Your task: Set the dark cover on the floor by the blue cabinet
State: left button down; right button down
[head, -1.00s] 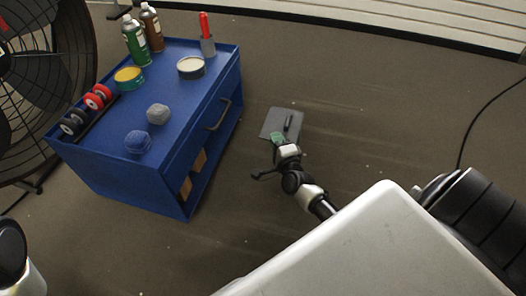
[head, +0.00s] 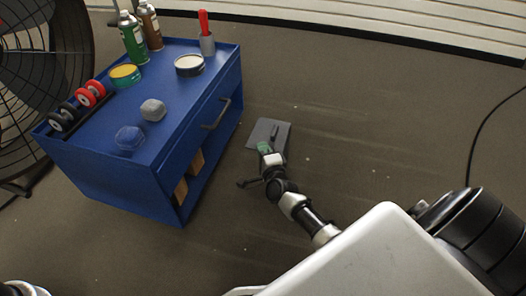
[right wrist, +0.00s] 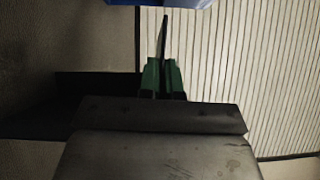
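The dark cover (head: 257,134), a flat grey plate with a raised dark bar, is right of the blue cabinet (head: 108,178) in the head view, apart from it. My right gripper (head: 264,148), with green fingertips, is at the cover's near edge. In the right wrist view, the green fingers (right wrist: 162,80) are close together around a thin dark piece that extends beyond them, part of the cover. The cover appears held; I cannot tell whether it touches the floor. A strip of blue cabinet (right wrist: 165,2) shows at the top there. My left gripper is not in view.
The cabinet top carries spray cans (head: 133,40), tins (head: 189,65), a red-handled tool (head: 205,30), wheels (head: 88,93) and two balls (head: 152,110). A large fan (head: 35,90) stands at left. Bare floor (head: 370,130) lies right of the cover. A cable (head: 473,140) runs at far right.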

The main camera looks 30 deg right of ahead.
jog(key=shift+r, duration=0.1)
jog(key=c, duration=1.3)
grip_release()
jog(key=shift+f, duration=0.2)
